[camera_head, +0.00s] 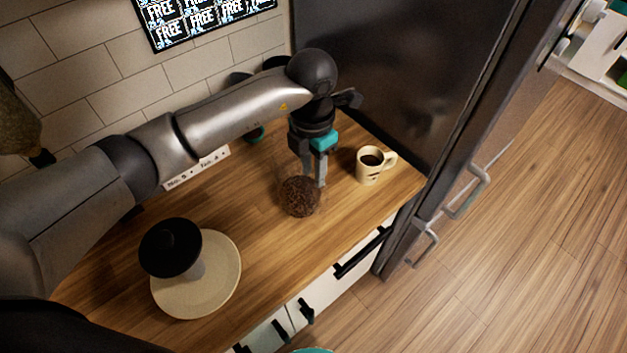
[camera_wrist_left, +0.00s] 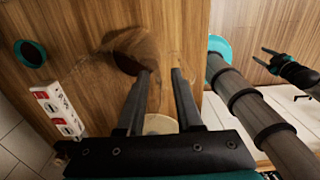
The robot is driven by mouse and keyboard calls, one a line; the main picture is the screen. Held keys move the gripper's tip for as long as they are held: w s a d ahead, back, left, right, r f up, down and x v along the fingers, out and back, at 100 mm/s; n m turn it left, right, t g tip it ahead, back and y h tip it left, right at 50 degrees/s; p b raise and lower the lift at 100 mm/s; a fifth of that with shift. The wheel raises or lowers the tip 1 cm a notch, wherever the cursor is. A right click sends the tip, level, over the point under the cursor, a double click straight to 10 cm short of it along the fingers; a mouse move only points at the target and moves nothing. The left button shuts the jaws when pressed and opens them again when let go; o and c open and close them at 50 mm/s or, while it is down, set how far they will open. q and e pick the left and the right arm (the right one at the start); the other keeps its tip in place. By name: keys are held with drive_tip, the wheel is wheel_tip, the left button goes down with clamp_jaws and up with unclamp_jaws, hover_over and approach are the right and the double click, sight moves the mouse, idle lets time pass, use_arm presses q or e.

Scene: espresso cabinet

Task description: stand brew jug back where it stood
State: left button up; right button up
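The brew jug (camera_head: 299,197) is a clear glass vessel with dark coffee in its lower part. It stands upright on the wooden counter in the head view. In the left wrist view its dark contents (camera_wrist_left: 128,62) show at the fingertips, and its glass outline is faint. My left gripper (camera_head: 314,182) points down at the jug, its fingers reaching its upper part. In the left wrist view its fingers (camera_wrist_left: 161,72) are apart; whether they touch the glass is hard to tell. My right gripper (camera_wrist_left: 264,57) shows at the right of the left wrist view, fingers apart and empty.
A cream mug (camera_head: 367,176) of dark drink stands right of the jug. A round pale plate (camera_head: 222,291) with a black-topped object (camera_head: 171,248) is at front left. A dark cabinet (camera_head: 400,65) bounds the right.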

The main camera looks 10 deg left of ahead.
use_arm(q)
wheel_tip(320, 180, up, 7)
drive_tip(key=shift+r+b, duration=0.2)
drive_tip(key=shift+b, duration=0.15)
idle(1.3)
